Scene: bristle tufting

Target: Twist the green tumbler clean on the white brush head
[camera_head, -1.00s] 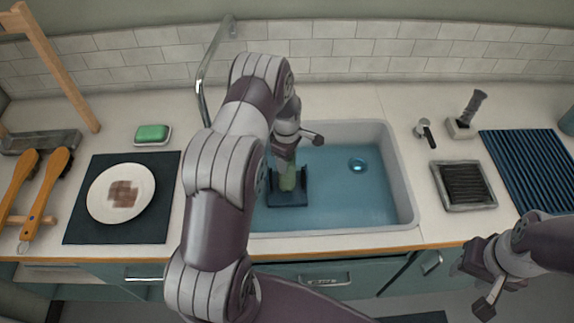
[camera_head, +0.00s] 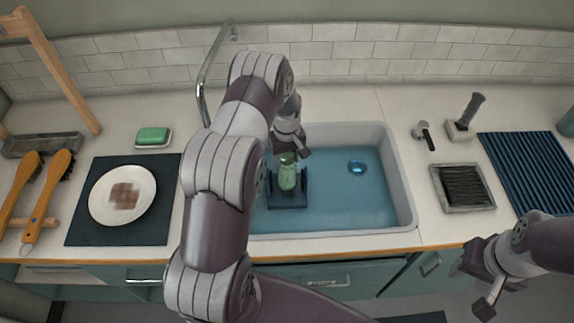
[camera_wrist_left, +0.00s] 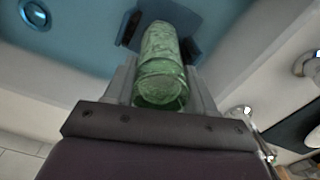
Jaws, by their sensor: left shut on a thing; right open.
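The green tumbler (camera_head: 287,178) is a ribbed, see-through glass in the sink, over a dark blue stand with short uprights (camera_head: 288,201). My left gripper (camera_head: 287,160) is shut on the tumbler from above. The left wrist view shows the tumbler (camera_wrist_left: 160,55) lengthwise between the two fingers, with the blue stand (camera_wrist_left: 193,25) beyond it. I cannot make out the white brush head in either view; the tumbler and gripper block the space above the stand. My right gripper (camera_head: 478,284) is open and empty at the lower right, in front of the counter.
The sink (camera_head: 400,190) has a blue basin with a drain (camera_head: 357,167) and free room right of the stand. A tap (camera_head: 205,80) rises behind my left arm. A plate (camera_head: 102,205) on a dark mat lies left; a square tray (camera_head: 490,202) and ribbed mat (camera_head: 535,165) lie right.

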